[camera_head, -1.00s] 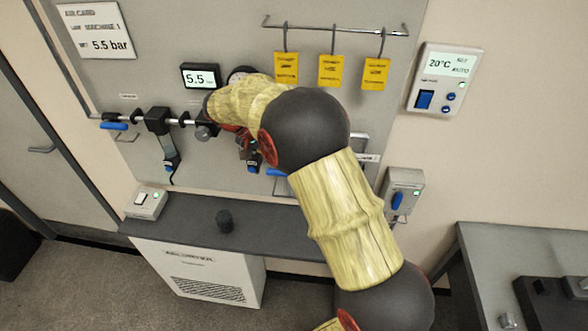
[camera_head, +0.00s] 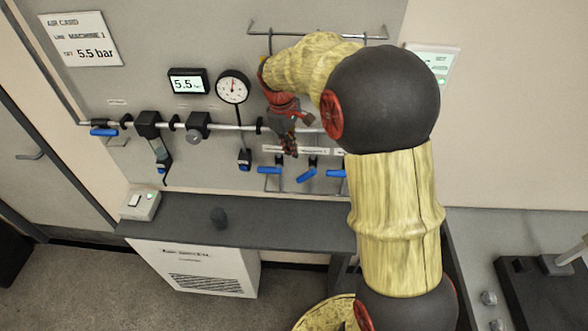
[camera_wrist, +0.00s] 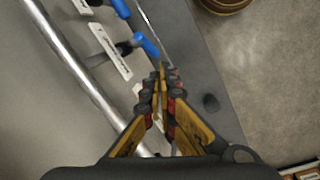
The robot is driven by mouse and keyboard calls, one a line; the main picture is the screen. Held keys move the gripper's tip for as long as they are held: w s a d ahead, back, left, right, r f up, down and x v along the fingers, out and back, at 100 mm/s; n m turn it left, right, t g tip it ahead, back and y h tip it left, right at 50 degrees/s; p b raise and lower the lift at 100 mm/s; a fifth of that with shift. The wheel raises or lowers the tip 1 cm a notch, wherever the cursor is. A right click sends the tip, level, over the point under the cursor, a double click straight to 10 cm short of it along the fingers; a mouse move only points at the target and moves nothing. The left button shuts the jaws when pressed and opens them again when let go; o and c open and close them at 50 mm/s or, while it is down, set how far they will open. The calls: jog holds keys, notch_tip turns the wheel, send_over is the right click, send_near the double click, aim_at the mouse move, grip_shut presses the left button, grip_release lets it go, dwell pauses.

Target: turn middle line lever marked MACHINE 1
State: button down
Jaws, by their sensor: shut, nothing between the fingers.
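Three blue-handled line levers hang in a row under the pipe on the grey panel. The middle lever (camera_head: 307,175) has its handle slanted, lower at its left end; the left lever (camera_head: 270,170) and right lever (camera_head: 336,173) look about level. White label strips (camera_head: 283,149) sit above them, too small to read. My gripper (camera_head: 290,153) is shut and empty, pointing down just above and between the left and middle levers. In the wrist view, the fingertips (camera_wrist: 162,72) are near a blue handle (camera_wrist: 147,45), apparently the middle one; another handle (camera_wrist: 120,8) shows beyond. No contact is visible.
The metal pipe (camera_head: 228,127) runs close behind my gripper. A pressure gauge (camera_head: 232,88) and a 5.5 display (camera_head: 188,82) are to the left. A dark shelf (camera_head: 270,222) with a black knob (camera_head: 219,217) lies below. My arm hides the panel's right side.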

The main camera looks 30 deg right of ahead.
aim_at(306, 175)
notch_tip(306, 175, down, 13)
jog(key=w+d+n+t+p, duration=0.1)
jog(key=w+d+n, duration=0.1)
jog(key=n, duration=0.5)
jog(key=shift+d+f+y+p, duration=0.15)
jog(key=shift+f+y+p, duration=0.05)
jog(key=shift+y+p, duration=0.15)
jog(key=shift+f+b, duration=0.65)
jog(key=shift+f, duration=0.15)
dwell(0.9)
jog(key=shift+f+b, duration=0.45)
jog(key=shift+f, duration=0.15)
jog(key=shift+s+d+f, duration=0.1)
jog(key=shift+f, duration=0.05)
dwell(0.7)
